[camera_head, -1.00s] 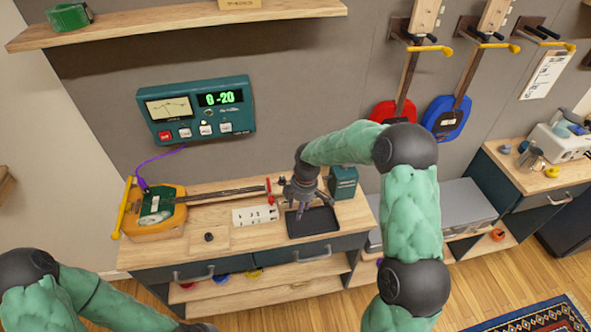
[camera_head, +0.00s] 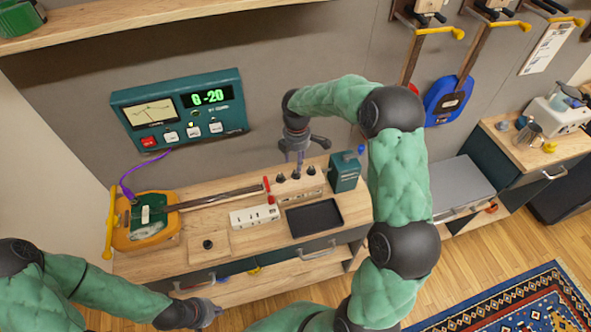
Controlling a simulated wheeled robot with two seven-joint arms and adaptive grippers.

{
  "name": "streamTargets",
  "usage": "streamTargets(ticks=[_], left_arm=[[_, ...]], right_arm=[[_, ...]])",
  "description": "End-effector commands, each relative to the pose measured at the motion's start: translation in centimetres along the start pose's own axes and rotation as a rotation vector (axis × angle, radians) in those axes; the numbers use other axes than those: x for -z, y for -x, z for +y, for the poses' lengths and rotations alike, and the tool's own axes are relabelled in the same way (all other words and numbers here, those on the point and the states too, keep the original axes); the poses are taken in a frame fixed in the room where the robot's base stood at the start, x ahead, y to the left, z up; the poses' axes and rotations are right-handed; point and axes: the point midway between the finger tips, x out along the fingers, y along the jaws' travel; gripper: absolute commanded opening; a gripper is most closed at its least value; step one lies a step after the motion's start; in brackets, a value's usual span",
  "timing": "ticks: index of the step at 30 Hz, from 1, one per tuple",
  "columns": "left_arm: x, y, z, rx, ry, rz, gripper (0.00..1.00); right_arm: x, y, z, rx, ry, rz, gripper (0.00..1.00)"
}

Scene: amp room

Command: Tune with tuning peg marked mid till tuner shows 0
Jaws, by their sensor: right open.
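The teal tuner (camera_head: 182,110) on the wall shows "G -20" in green. An orange and green instrument (camera_head: 140,229) lies on the bench, its neck pointing right to red parts at the end. A wooden block with several dark pegs (camera_head: 296,174) stands right of the neck end; any markings are too small to read. My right gripper (camera_head: 300,158) is open, pointing down just above and behind the pegs; I cannot tell whether it touches one. My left gripper (camera_head: 210,312) is low in front of the bench, apart from everything; its jaws are unclear.
A white labelled block (camera_head: 254,216), a black tray (camera_head: 314,218) and a teal box (camera_head: 344,171) stand on the bench near the pegs. A small black knob (camera_head: 208,244) sits on a wooden board. A blue guitar (camera_head: 448,102) hangs on the wall at right.

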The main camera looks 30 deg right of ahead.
Motion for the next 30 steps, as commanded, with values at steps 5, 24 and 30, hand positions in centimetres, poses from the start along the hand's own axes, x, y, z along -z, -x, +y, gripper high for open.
streamTargets(ticks=[5, 24, 30], left_arm=[[0.1, -0.5, -0.2, 0.000, 0.000, 0.001, 0.00], [0.1, -0.8, -0.3, 0.000, 0.000, 0.001, 0.00], [0.1, -0.8, -0.3, 0.000, 0.000, 0.002, 0.00]], right_arm=[[0.0, -3.4, -0.1, 0.004, 0.000, 0.001, 0.47], [0.0, -6.7, 0.0, 0.000, -0.001, 0.001, 0.47], [0.0, -6.7, 0.0, 0.000, -0.001, 0.001, 0.00]])
